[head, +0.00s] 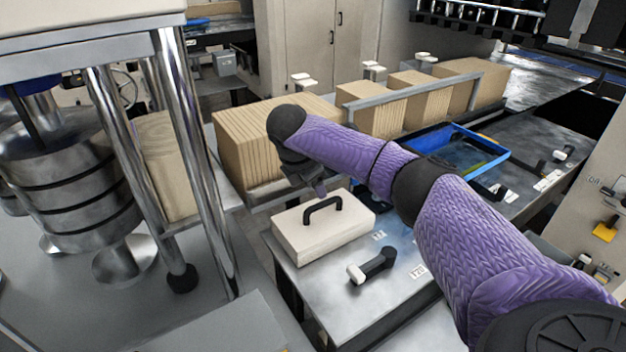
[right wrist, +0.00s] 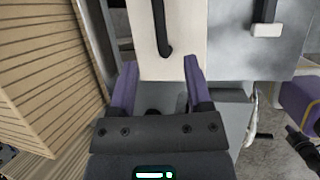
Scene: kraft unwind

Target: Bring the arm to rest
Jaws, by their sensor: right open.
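My right arm reaches in from the right in the head view, with its purple sleeve over the metal bench. My right gripper (head: 318,188) points down just behind the cream block with a black handle (head: 322,234). In the right wrist view the two purple fingers of the gripper (right wrist: 157,75) are spread apart with nothing between them that they hold. The cream block (right wrist: 184,48) and its black handle show just beyond the fingertips. My left gripper does not show in either view.
Stacks of ribbed kraft board (head: 236,140) stand behind the gripper along a metal rail. A blue tray (head: 497,158) lies at the back right of the bench (head: 400,290). Steel posts and a roller (head: 75,190) stand at left.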

